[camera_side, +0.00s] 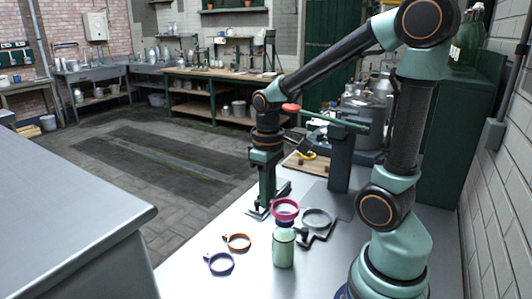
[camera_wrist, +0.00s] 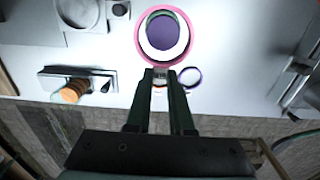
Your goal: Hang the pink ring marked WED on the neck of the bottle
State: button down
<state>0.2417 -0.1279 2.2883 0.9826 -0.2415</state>
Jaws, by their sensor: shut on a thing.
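The pink ring (camera_side: 274,211) is at the top of the pale green bottle (camera_side: 283,250), which stands upright on the table. The ring's marking cannot be read. In the wrist view, the pink ring (camera_wrist: 138,36) surrounds the bottle's dark purple top (camera_wrist: 160,34), with a pale gap between them. In the side view, some dark top shows under the ring, so I cannot tell whether the ring is around the top or just above it. My gripper (camera_side: 271,206) is shut on the ring's tab; its fingertips (camera_wrist: 160,74) meet at the near edge.
An orange ring (camera_side: 238,250) and a purple ring (camera_side: 219,271) lie left of the bottle; the purple ring also shows in the wrist view (camera_wrist: 201,77). A grey holder (camera_side: 329,228) lies close right. Another metal counter (camera_side: 70,220) stands left.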

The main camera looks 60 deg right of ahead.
jog(key=shift+f, duration=1.2)
jog(key=shift+f, duration=0.1)
jog(key=shift+f, duration=0.8)
jog(key=shift+f, duration=0.5)
jog(key=c, duration=0.6)
grip_release()
jog(key=shift+r, duration=3.5)
